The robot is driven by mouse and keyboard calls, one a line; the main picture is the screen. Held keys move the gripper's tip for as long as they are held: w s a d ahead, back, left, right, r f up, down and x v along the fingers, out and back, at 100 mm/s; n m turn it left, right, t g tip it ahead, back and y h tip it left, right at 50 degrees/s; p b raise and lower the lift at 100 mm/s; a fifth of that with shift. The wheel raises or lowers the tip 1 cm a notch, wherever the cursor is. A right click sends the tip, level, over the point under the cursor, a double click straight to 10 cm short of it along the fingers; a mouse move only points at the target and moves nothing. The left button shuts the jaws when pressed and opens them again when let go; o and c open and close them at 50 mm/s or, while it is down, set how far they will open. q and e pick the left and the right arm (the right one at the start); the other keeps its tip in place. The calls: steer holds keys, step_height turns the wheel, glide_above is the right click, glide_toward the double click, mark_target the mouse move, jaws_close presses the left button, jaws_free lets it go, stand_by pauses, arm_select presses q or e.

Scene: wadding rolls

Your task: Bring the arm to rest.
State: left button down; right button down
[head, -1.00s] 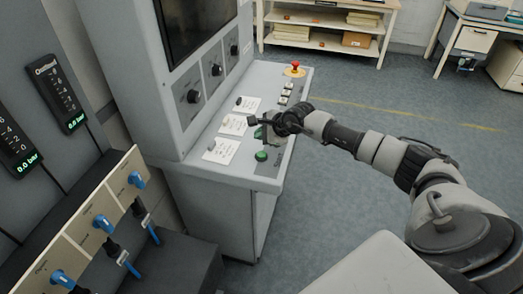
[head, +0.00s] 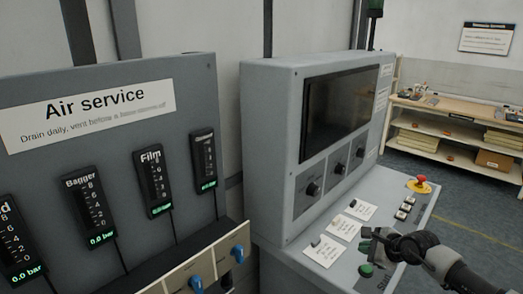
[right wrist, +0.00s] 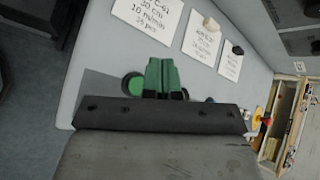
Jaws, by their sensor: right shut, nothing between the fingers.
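My right gripper (head: 372,240) is shut and empty above the sloping front panel of the grey control console (head: 285,160). In the right wrist view its green fingertips (right wrist: 162,76) are together, with nothing between them. A green button (right wrist: 132,84) shows beside the fingers there, and it also shows below the gripper in the head view (head: 366,270). I cannot tell from these views whether the fingers touch the panel. My left gripper is not in view.
White cards (head: 343,228) lie on the panel, near black knobs (head: 313,189) and a red emergency stop (head: 419,181). The Air service board (head: 110,105) with gauges (head: 90,211) and blue valves (head: 238,253) stands left. A shelf bench (head: 455,130) stands behind open floor at right.

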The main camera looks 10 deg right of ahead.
steer(key=s+a+r+m+t+y, duration=0.2)
steer(key=s+a+m+t+y, duration=0.15)
steer(key=a+m, duration=0.35)
steer(key=s+a+r+m+t+y, duration=0.25)
steer(key=a+m+t, duration=0.2)
steer(key=a, duration=0.55)
steer(key=s+d+f+m+g+h, duration=0.25)
steer(key=s+m+h, duration=0.4)
steer(key=m, duration=0.75)
steer(key=s+d+f+m+g+h, duration=0.3)
steer(key=s+m+h, duration=0.35)
steer(key=m, duration=0.75)
steer(key=s+a+f+m+g+y, duration=0.2)
steer(key=s+f+m+g, duration=0.15)
steer(key=s, duration=0.45)
steer(key=s+a+f+m+g+y, duration=0.1)
steer(key=s+f+m+g, duration=0.25)
steer(key=s, duration=0.55)
step_height(320, 180, down, 25)
steer(key=g, duration=0.2)
steer(key=s+d+f+g, duration=0.1)
steer(key=s+d+f, duration=0.1)
steer(key=s+f, duration=1.4)
steer(key=shift+s+d, duration=0.3)
steer(key=shift+s, duration=0.05)
